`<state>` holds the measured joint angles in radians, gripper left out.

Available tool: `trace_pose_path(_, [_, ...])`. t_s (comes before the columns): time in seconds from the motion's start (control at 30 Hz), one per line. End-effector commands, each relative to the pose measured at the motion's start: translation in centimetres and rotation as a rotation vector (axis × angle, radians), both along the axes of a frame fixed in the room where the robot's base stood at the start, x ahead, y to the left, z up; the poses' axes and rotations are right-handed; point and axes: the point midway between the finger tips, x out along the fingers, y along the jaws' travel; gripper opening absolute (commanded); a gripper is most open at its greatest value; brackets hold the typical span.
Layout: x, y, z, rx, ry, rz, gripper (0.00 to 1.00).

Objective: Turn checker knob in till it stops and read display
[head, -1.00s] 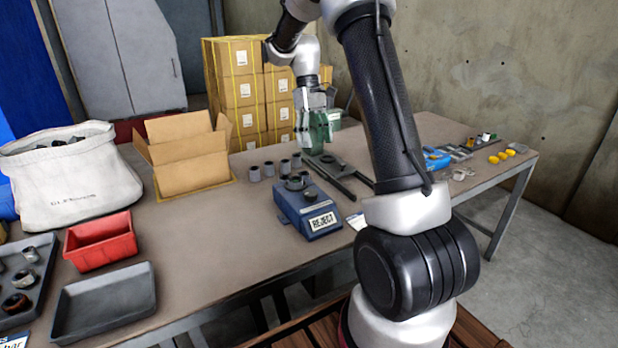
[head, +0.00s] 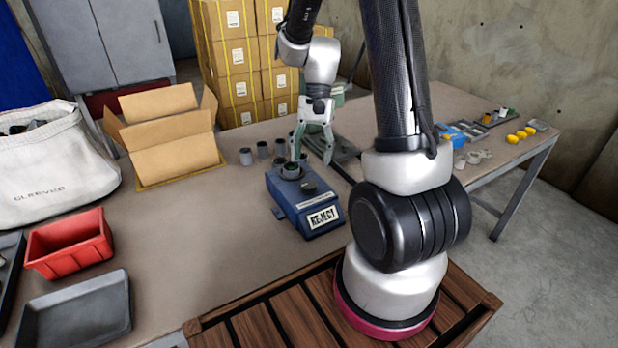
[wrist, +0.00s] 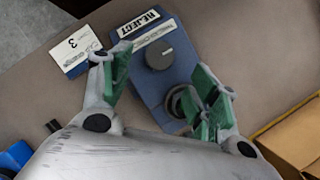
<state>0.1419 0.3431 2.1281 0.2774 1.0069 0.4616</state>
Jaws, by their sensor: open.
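The blue checker (head: 290,208) stands on the table and also shows in the wrist view (wrist: 146,90). Its display (head: 323,217) reads REJECT; it also shows in the wrist view (wrist: 138,23). A dark round knob (wrist: 160,55) with a light mark sits on its top, also in the head view (head: 309,187). Behind the knob is a round dark seat (head: 291,171) with a ring-like part, partly hidden by a green finger pad in the wrist view. My gripper (head: 312,155) is open above the checker's rear. In the wrist view its fingers (wrist: 163,78) are on either side of the knob, apart from it.
Several grey cylinders (head: 246,157) stand behind the checker. An open cardboard box (head: 175,146), a red bin (head: 68,246) and a grey tray (head: 75,310) are to the left. The table between bin and checker is clear.

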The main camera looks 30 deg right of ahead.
Motion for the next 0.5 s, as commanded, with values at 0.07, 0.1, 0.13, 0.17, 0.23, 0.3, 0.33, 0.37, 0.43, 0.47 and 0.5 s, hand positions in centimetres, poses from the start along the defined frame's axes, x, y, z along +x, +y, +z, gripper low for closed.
trace_pose_path(0.07, [-0.4,0.3,-1.1,0.000,0.004,0.001,0.61])
trace_pose_path(0.1, [-0.6,0.5,-1.7,0.000,0.004,0.001,0.61])
trace_pose_path(0.13, [-0.8,0.7,-2.2,0.001,0.005,0.000,0.61])
trace_pose_path(0.17, [-0.9,0.8,-2.7,0.001,0.005,0.000,0.61])
trace_pose_path(0.23, [-1.2,1.1,-3.8,0.000,0.004,0.002,0.61])
trace_pose_path(0.3, [-1.5,1.4,-4.8,0.001,0.004,0.003,0.61])
trace_pose_path(0.33, [-1.5,1.5,-5.1,0.001,0.004,0.003,0.61])
trace_pose_path(0.37, [-1.6,1.6,-5.4,0.001,0.002,0.003,0.61])
trace_pose_path(0.43, [-1.8,1.8,-6.0,0.000,0.002,0.002,0.61])
trace_pose_path(0.47, [-1.9,1.8,-6.2,0.000,0.002,0.002,0.61])
trace_pose_path(0.5, [-1.9,1.9,-6.4,0.000,0.002,0.002,0.61])
